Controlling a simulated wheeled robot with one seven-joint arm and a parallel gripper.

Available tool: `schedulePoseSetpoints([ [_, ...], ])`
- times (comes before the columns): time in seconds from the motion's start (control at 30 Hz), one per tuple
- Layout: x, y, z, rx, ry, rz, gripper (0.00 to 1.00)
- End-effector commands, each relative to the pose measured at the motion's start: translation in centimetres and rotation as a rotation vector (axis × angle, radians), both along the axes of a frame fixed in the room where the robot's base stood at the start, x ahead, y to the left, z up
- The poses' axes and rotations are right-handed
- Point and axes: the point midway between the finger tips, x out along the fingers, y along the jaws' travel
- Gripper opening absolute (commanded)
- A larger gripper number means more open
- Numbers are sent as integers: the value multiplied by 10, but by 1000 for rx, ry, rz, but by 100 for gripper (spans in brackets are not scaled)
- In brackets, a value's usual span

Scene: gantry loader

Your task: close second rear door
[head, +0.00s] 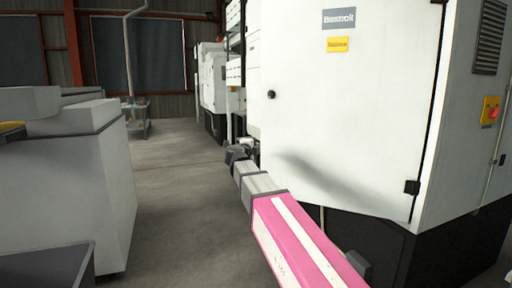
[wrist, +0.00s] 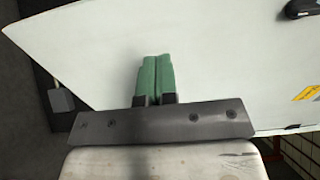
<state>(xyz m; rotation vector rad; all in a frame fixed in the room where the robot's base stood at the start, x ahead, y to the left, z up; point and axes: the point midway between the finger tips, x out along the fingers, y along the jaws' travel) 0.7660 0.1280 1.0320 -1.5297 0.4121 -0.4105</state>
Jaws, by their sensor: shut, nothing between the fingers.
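A white door (head: 350,120) with a grey name plate and a yellow label fills the middle right of the head view. A black hinge (head: 412,187) is on its right side and a round black knob (head: 271,94) near its left edge. I cannot tell how far it stands open. In the wrist view a white panel (wrist: 90,60) lies behind my gripper (wrist: 157,60), whose green fingers are shut together and empty. The fingertips are in front of the panel; contact is unclear. In the head view my pink arm reaches toward the door's lower left and the fingers are hidden.
A grey machine (head: 75,185) stands at the left. An open grey floor aisle (head: 185,165) runs between it and the white cabinet. A red button on a yellow box (head: 491,110) is on the cabinet's right side. Another white machine (head: 212,85) stands farther back.

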Motion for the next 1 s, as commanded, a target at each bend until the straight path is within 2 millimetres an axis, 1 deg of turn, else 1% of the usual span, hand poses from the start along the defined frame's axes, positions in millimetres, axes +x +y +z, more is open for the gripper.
schedulePoseSetpoints([
  [0.03, 12, -4, 0, 0, 0, -2, 0],
  [0.1, 23, -11, 0, -1, 1, -2, 0],
  [0.3, 56, -30, 0, -1, 0, -1, 0],
  [0.5, 83, -46, 0, -2, 0, 0, 0],
  [0.7, 96, -54, 0, -2, 0, 1, 0],
  [1.0, 99, -56, 0, -1, 0, 2, 0],
])
